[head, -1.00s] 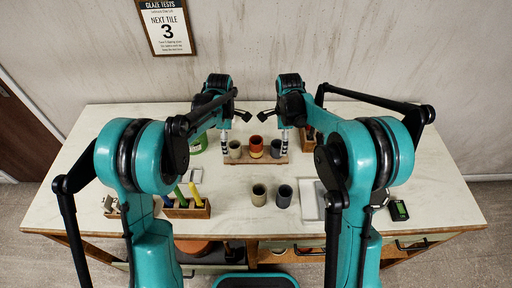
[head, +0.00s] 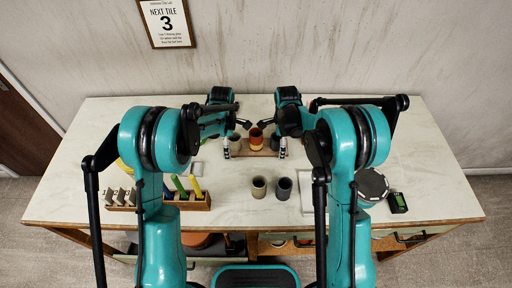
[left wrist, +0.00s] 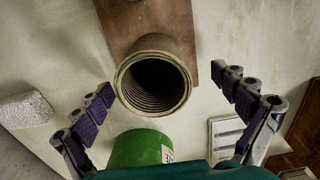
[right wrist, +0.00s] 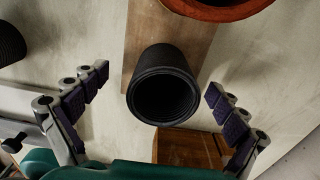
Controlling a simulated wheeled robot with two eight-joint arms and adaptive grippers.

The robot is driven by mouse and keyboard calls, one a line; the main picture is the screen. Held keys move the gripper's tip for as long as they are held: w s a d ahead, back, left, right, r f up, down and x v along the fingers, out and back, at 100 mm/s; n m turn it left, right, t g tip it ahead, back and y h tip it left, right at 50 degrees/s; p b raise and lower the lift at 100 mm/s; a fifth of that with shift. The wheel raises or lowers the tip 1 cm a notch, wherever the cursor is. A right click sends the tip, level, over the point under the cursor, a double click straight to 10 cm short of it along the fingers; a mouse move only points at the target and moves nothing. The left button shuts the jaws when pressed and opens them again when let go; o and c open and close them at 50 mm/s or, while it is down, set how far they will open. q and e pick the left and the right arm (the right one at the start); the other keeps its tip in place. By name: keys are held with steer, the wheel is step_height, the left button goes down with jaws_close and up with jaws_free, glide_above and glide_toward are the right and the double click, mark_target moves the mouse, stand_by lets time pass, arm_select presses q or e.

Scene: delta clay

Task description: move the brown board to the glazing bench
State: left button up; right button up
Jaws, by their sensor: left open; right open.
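The brown board (head: 256,153) lies on the white bench top near the wall. On it stand a beige-grey cup (head: 235,140), a red-orange cup (head: 256,138) and a dark cup (right wrist: 163,95). My left gripper (head: 227,149) is open at the board's left end; the board (left wrist: 118,28) and the beige-grey cup (left wrist: 155,78) show between its fingers in the left wrist view. My right gripper (head: 283,149) is open at the right end; the board (right wrist: 140,35) shows there in the right wrist view. No bench is marked as a glazing bench.
Two cups, grey-beige (head: 259,187) and dark (head: 283,188), stand in front of the board. A green can (left wrist: 140,148) is close to my left gripper. A tool rack (head: 192,201) is at front left, a dark disc (head: 372,184) at right.

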arm_select(q)
steer(key=shift+f, duration=0.15)
arm_select(e)
steer(key=shift+f, duration=0.1)
arm_select(q)
steer(key=c, duration=1.4)
arm_select(e)
steer(key=c, duration=1.4)
arm_select(q)
steer(key=shift+c, duration=0.2)
arm_select(e)
steer(key=shift+c, duration=0.2)
